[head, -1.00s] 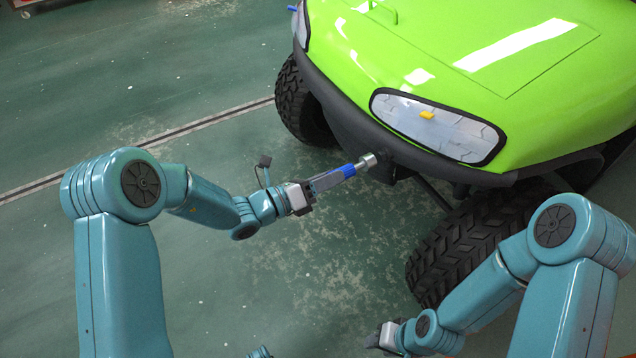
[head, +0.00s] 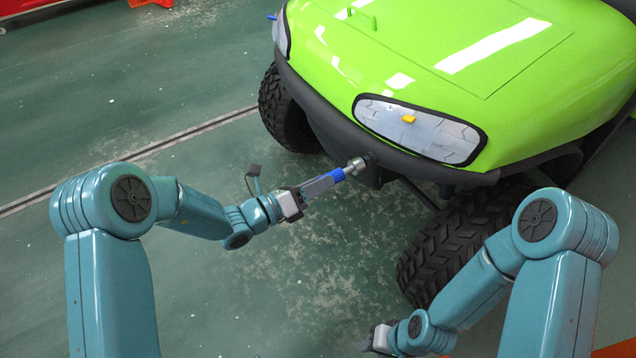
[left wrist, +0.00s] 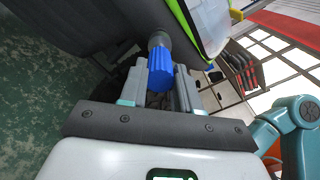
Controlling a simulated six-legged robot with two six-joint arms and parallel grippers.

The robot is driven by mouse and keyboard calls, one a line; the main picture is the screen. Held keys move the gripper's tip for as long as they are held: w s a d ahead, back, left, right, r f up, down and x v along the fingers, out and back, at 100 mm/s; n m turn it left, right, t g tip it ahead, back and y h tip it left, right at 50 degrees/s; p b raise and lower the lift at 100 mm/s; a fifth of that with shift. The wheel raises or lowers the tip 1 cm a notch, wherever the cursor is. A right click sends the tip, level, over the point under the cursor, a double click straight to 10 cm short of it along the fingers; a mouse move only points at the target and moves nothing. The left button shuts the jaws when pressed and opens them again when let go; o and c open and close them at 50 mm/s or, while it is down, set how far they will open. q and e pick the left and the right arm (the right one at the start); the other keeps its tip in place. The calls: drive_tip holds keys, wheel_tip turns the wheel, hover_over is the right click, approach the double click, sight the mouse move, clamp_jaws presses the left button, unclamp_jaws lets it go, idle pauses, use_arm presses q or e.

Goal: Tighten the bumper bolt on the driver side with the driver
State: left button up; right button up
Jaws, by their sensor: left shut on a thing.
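My left gripper (head: 312,190) is shut on the driver (head: 337,174), a tool with a blue collar and a metal socket end. In the head view the socket end meets the black front bumper (head: 330,125) of the green cart just below the headlight. The bolt itself is hidden by the socket. In the left wrist view the blue part of the driver (left wrist: 161,70) sticks out beyond the gripper fingers, with its tip at the dark bumper (left wrist: 85,25). My right gripper (head: 376,338) is low in the head view, apart from the cart; its fingers are too small to judge.
The green cart (head: 440,60) fills the upper right, with a headlight (head: 420,128) above the bumper. A black front tyre (head: 440,250) stands between the bumper and my right arm. The green floor at left is clear. A tool rack (left wrist: 238,68) shows in the left wrist view.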

use_arm(q)
drive_tip(key=shift+w+d, duration=0.1)
drive_tip(key=shift+d, duration=0.05)
drive_tip(key=shift+x, duration=0.95)
drive_tip(key=shift+w+d, duration=0.1)
drive_tip(key=shift+m, duration=0.8)
drive_tip(key=shift+p+v, duration=0.45)
drive_tip(key=shift+v, duration=2.2)
